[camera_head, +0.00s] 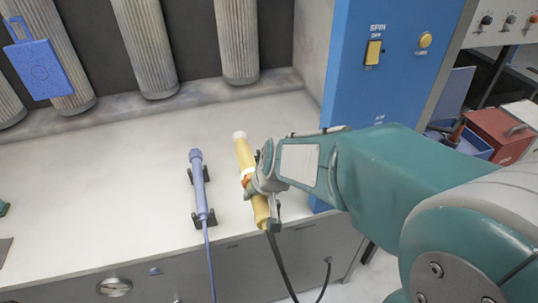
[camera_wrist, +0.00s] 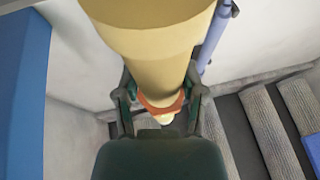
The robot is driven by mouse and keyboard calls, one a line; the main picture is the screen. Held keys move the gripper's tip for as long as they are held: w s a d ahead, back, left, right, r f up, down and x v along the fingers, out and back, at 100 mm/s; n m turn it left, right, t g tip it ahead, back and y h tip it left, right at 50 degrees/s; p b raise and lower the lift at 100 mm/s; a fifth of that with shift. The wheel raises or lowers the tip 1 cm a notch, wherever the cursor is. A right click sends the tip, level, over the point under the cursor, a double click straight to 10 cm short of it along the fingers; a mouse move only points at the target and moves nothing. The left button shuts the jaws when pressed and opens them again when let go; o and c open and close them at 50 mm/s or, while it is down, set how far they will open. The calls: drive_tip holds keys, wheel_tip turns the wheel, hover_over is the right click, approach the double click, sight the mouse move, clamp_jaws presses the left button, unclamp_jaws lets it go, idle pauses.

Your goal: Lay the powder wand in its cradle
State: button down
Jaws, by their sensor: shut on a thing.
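A yellow wand (camera_head: 244,152) with a pale tip and an orange band is held in my gripper (camera_head: 252,180), a black hose trailing from its near end. It seems to be over the pale bench; I cannot tell how far above. In the wrist view the yellow wand (camera_wrist: 150,45) fills the upper middle, and the fingers of my gripper (camera_wrist: 161,100) close on it by the orange band. A blue wand (camera_head: 199,185) rests in a dark two-part cradle (camera_head: 204,219) to the left. No empty cradle shows clearly; the yellow wand and my arm cover part of the bench.
Grey ribbed filter columns (camera_head: 147,45) stand behind the bench (camera_head: 100,170). A blue panel (camera_head: 385,75) with switches rises at right. A blue tag-like plate (camera_head: 40,68) hangs at upper left. A red box (camera_head: 500,135) lies beyond the panel.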

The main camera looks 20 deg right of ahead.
drive_tip(key=w, duration=0.1)
drive_tip(key=w+d+f, duration=0.1)
drive_tip(key=w, duration=0.1)
drive_tip(key=w+f, duration=0.1)
drive_tip(key=shift+w+d, duration=0.15)
drive_tip(key=shift+d, duration=0.15)
drive_tip(key=w+f, duration=0.3)
drive_tip(key=w+d+f, duration=0.1)
drive_tip(key=w+f, duration=0.2)
drive_tip(key=f, duration=0.1)
drive_tip(key=w+f, duration=0.3)
drive_tip(key=shift+d+f, duration=0.15)
drive_tip(key=shift+d, duration=0.2)
drive_tip(key=shift+a+f, duration=0.1)
drive_tip(key=shift+f, duration=0.1)
drive_tip(key=shift+c, duration=0.9)
unclamp_jaws()
